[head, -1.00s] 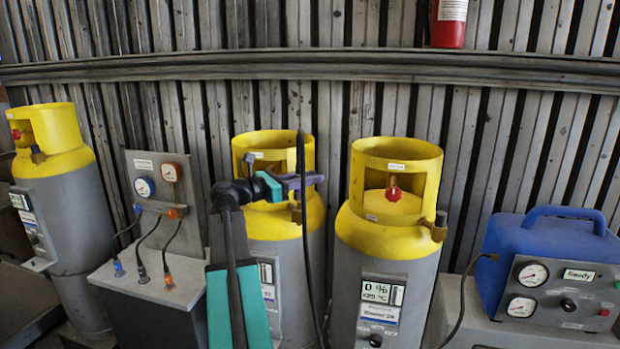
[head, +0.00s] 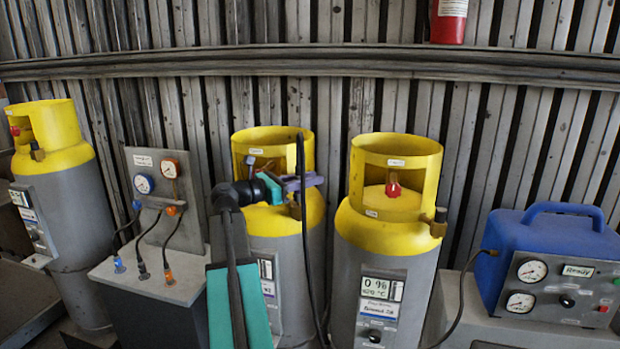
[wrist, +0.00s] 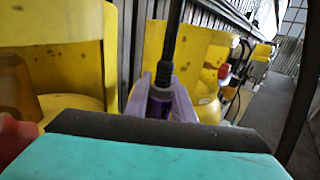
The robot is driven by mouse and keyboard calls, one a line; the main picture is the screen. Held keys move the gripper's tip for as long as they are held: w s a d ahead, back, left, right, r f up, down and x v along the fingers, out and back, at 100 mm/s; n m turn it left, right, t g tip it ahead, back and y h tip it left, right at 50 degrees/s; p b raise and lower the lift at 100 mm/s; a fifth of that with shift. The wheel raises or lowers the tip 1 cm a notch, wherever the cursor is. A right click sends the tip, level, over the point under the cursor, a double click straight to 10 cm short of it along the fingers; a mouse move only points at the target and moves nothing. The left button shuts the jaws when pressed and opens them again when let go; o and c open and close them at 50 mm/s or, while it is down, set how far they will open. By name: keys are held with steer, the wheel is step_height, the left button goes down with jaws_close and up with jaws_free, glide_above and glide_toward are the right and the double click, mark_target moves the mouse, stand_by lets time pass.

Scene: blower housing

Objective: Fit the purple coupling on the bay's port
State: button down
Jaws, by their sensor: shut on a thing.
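My gripper (head: 304,183) is at the right shoulder of the middle yellow-topped tank (head: 258,220). In the wrist view its lavender fingers (wrist: 160,84) are shut around the purple coupling (wrist: 160,106). A black hose (wrist: 172,40) rises from the coupling. In the head view the hose (head: 301,155) stands above the gripper and hangs down past the tank. A brass port (head: 295,212) shows just below the gripper on this tank's shoulder. The fingers partly hide this spot, so I cannot tell whether coupling and port touch.
A tank with a red knob and brass port (head: 438,222) stands close on the right. A gauge panel with hoses (head: 165,195) is on the left, with another tank (head: 60,200) beyond. A blue machine (head: 545,260) stands at the right. The ribbed wall is close behind.

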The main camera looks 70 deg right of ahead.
steer(key=shift+f, duration=0.65)
steer(key=c, duration=1.4)
jaws_free()
steer(key=shift+c, duration=0.2)
steer(key=shift+w, duration=0.1)
steer(key=b+v, duration=0.3)
steer(key=v, duration=1)
steer(key=shift+w+a+b, duration=0.15)
steer(key=shift+a+b, duration=0.15)
